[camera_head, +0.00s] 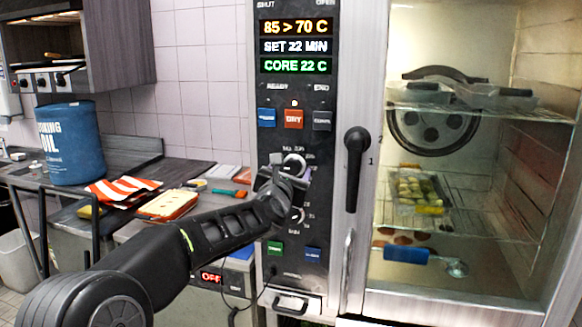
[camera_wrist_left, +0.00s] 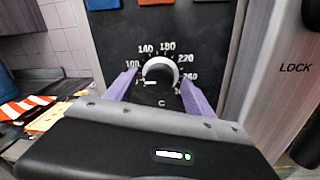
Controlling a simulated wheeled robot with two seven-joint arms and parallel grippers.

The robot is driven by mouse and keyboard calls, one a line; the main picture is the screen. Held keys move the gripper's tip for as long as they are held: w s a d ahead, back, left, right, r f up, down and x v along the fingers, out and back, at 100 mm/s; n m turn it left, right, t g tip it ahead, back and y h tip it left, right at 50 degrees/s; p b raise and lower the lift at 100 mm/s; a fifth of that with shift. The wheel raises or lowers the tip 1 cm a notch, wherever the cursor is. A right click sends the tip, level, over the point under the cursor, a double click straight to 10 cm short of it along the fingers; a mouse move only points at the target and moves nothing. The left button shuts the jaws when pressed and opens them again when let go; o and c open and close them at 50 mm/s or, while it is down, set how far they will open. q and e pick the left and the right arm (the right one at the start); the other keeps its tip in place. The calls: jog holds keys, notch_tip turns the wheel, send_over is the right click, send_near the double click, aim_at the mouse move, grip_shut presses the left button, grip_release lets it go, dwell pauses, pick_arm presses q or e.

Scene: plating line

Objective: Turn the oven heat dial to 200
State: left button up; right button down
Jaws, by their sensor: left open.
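The heat dial (camera_head: 294,163) is a round black knob with a light rim on the dark oven panel. In the left wrist view the dial (camera_wrist_left: 160,74) has a scale around it with 100, 140, 180, 220 and 260 readable. A small reddish mark shows at its lower left, near the low end. My left gripper (camera_head: 282,172) is in front of the panel at this dial. In the left wrist view its two purple fingers (camera_wrist_left: 159,93) are apart, one on each side of the dial; I cannot tell whether they touch it. The oven display (camera_head: 296,46) reads 85 > 70 C.
A second dial (camera_head: 297,215) sits just below, with green (camera_head: 275,249) and blue (camera_head: 312,254) buttons under it. The black door handle (camera_head: 356,168) stands out to the right. A blue oil drum (camera_head: 69,143) and striped cloth (camera_head: 118,191) are on the left counter.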

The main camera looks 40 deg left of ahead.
pick_arm(q)
jog(key=shift+c, duration=0.5)
grip_shut()
dwell(0.4)
